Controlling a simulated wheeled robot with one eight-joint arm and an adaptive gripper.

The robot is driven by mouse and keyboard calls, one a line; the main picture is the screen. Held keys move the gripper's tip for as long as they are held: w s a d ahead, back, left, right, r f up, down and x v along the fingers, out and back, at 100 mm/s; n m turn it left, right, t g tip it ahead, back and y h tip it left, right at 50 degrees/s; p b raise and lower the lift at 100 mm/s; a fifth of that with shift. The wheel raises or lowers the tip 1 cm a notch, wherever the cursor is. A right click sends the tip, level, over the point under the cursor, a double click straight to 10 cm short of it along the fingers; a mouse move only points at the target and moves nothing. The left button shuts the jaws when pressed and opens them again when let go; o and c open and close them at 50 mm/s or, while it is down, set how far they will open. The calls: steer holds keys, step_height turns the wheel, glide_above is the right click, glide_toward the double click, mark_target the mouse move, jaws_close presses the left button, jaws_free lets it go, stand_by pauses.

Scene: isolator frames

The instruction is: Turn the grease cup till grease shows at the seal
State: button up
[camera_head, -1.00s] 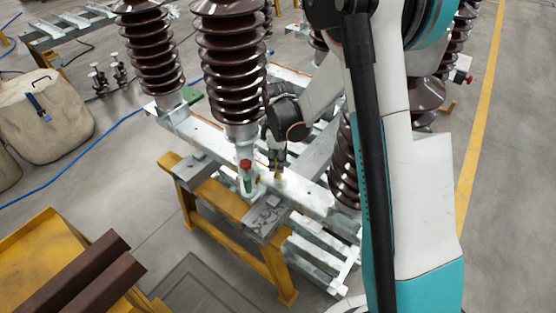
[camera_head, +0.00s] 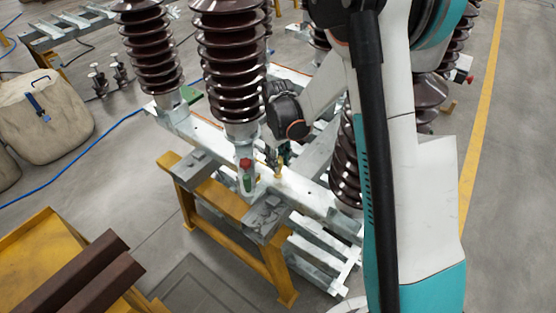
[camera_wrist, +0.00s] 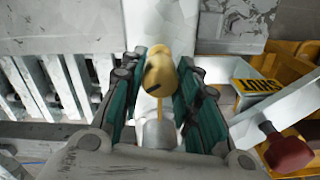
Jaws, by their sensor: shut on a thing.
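The brass grease cup (camera_wrist: 158,72) is in the middle of the wrist view, between the two teal-padded fingers of my gripper (camera_wrist: 160,88). My gripper is shut on it. A thin yellow strip runs from the cup toward a pale grey cylinder (camera_wrist: 159,133); I cannot tell whether it is stem or grease. In the head view the cup (camera_head: 281,168) stands on the galvanized beam, with my gripper (camera_head: 271,157) beside and partly behind it. The seal cannot be made out clearly.
A red-capped fitting (camera_head: 246,172) stands just left of the cup; its red knob (camera_wrist: 287,151) shows in the wrist view. Brown ribbed insulators (camera_head: 231,70) rise close behind. A yellow trestle (camera_head: 262,262) bears the galvanized frame. Open floor (camera_head: 130,190) lies to the left.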

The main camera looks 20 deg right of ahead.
steer(key=m, duration=1.2)
steer(key=shift+b, duration=0.4)
stand_by(0.3)
steer(key=o, duration=1.1)
steer(key=shift+c, duration=0.2)
step_height(320, 180, up, 12)
